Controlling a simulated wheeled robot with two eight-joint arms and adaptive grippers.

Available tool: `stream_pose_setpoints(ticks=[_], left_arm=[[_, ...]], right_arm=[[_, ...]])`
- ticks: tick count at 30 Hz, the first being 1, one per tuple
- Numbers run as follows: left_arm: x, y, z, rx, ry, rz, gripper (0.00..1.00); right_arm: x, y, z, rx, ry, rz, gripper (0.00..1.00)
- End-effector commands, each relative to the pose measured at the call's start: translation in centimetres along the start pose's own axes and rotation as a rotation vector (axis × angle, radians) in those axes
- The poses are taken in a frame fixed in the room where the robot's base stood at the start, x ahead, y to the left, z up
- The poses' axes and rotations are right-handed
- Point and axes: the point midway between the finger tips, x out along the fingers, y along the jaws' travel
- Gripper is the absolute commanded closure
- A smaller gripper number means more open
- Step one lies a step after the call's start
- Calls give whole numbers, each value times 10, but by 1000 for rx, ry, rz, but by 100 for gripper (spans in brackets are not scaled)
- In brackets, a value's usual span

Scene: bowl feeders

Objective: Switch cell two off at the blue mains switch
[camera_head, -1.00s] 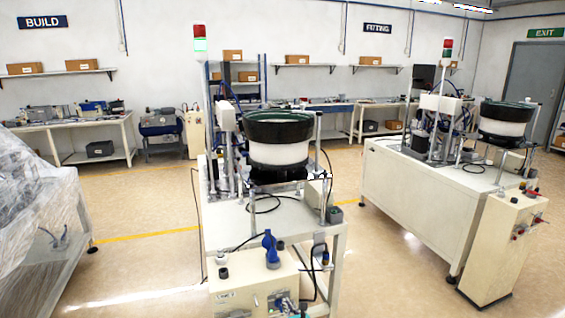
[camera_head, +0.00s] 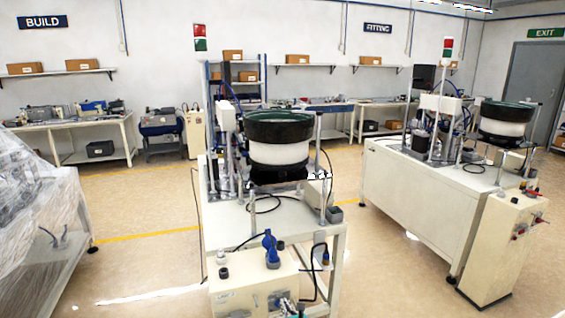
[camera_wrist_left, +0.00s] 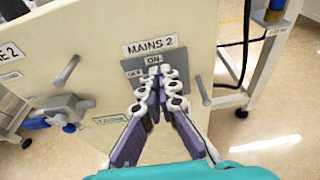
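Cell two's cream control box (camera_head: 240,290) stands at the front of the middle bowl-feeder bench. In the left wrist view its panel (camera_wrist_left: 95,50) carries the label MAINS 2 (camera_wrist_left: 150,45) above a grey switch plate (camera_wrist_left: 131,66) marked OFF and ON. My left gripper (camera_wrist_left: 158,82) is in front of that plate, its purple fingers drawn together at the tips. The blue mains switch itself is hidden behind the fingertips, so I cannot see its position or whether it is pinched. In the head view my left gripper (camera_head: 284,306) barely shows at the bottom. My right gripper is not in view.
A blue-handled valve (camera_wrist_left: 55,118) and a grey rod (camera_wrist_left: 67,70) stick out left of the switch plate; another rod (camera_wrist_left: 203,90) is to its right. A blue connector (camera_head: 270,246) stands on the box top. Another cell (camera_head: 430,185) is at right, a wrapped machine (camera_head: 40,220) at left.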

Motion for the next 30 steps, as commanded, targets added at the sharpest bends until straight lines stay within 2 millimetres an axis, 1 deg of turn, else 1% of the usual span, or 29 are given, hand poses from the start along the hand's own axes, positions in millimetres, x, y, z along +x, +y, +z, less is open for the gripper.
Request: stream_pose_setpoints(ticks=[18,30], left_arm=[[0,18,-1,0,0,-1,100],[0,20,-2,0,0,-1,100]], right_arm=[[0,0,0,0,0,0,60],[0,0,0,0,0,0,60]])
